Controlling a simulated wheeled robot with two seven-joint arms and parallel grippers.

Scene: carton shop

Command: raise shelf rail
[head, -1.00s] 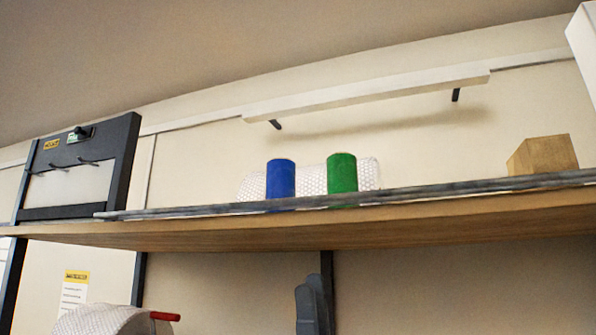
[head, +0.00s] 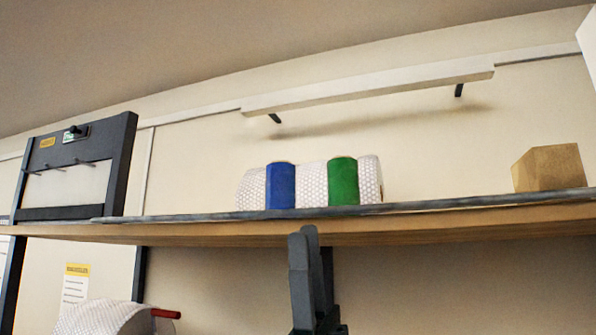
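The shelf rail (head: 420,206) is a long thin grey bar. It runs low along the front edge of the wooden shelf (head: 200,232), from near the dark framed panel to the right picture edge. My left gripper (head: 304,232) is dark grey and points up from below, with its tips just under the middle of the shelf's front edge. A gap shows between the tips and the rail. Its fingers overlap in this view, so I cannot tell how far apart they are. My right gripper is not in view.
A blue cylinder (head: 280,187), a green cylinder (head: 343,182), a bubble-wrap roll (head: 313,180) and a wooden block (head: 549,168) stand behind the rail. A dark framed panel (head: 75,170) stands at the left. Another wrap roll (head: 105,320) is below the shelf.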

